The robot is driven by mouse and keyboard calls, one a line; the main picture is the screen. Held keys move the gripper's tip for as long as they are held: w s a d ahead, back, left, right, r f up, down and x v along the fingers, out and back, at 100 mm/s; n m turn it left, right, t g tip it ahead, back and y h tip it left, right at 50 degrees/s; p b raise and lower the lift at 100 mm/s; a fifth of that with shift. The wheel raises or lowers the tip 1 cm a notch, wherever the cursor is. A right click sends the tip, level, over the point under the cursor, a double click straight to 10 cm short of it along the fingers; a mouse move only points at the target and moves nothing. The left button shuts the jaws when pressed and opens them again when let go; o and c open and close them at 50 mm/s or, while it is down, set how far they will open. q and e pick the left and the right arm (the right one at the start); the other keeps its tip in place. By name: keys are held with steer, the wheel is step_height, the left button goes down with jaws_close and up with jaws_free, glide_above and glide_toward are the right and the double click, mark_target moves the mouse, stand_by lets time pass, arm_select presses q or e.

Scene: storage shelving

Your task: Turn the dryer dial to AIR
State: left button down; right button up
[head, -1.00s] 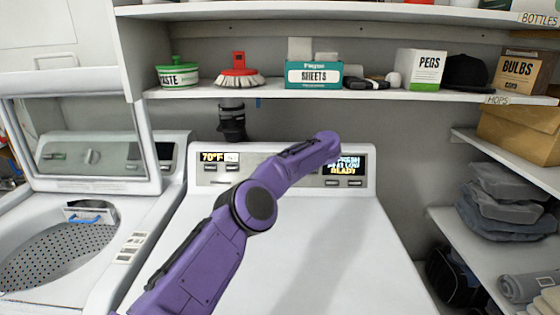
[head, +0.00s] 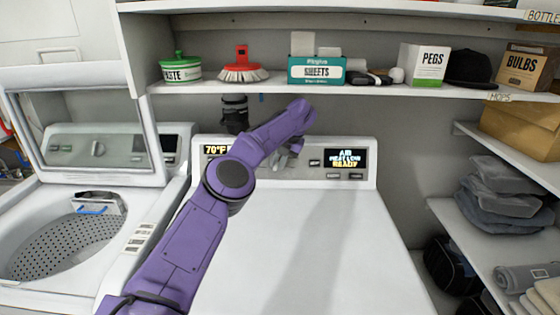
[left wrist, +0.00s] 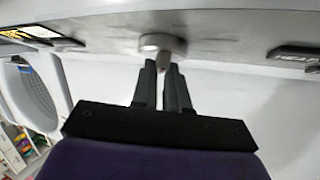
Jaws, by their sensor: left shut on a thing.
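The dryer (head: 285,235) stands in the middle with a control panel (head: 371,181) along its back. The panel's right display (head: 345,158) shows a top line that appears to read AIR, above HEAT LOW and READY. The round pale dial (left wrist: 163,42) with its grip bar shows in the left wrist view. My left gripper (head: 291,158) is at the panel, and in the left wrist view its fingers (left wrist: 164,68) are shut on the dial's bar. In the head view the dial is mostly hidden by my gripper and arm. My right gripper is not in view.
A shelf (head: 300,88) with a green-lidded tin (head: 180,68), a red brush (head: 241,65) and boxes hangs close above my wrist. An open washer (head: 75,225) stands left. Side shelves with folded cloths (head: 500,195) are right. The dryer top is clear.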

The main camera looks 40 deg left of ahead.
arm_select(q)
steer(key=shift+f, duration=0.1)
stand_by(0.4)
steer(key=c, duration=1.1)
jaws_free()
steer(key=shift+c, duration=0.2)
steer(key=shift+s, duration=0.1)
steer(key=shift+d, duration=0.1)
steer(key=shift+d+r+b, duration=0.15)
steer(key=shift+r+b, duration=0.15)
steer(key=shift+r, duration=0.15)
steer(key=d+b, duration=0.5)
steer(key=d, duration=0.7)
steer(key=shift+s+r, duration=0.2)
steer(key=shift+s, duration=0.05)
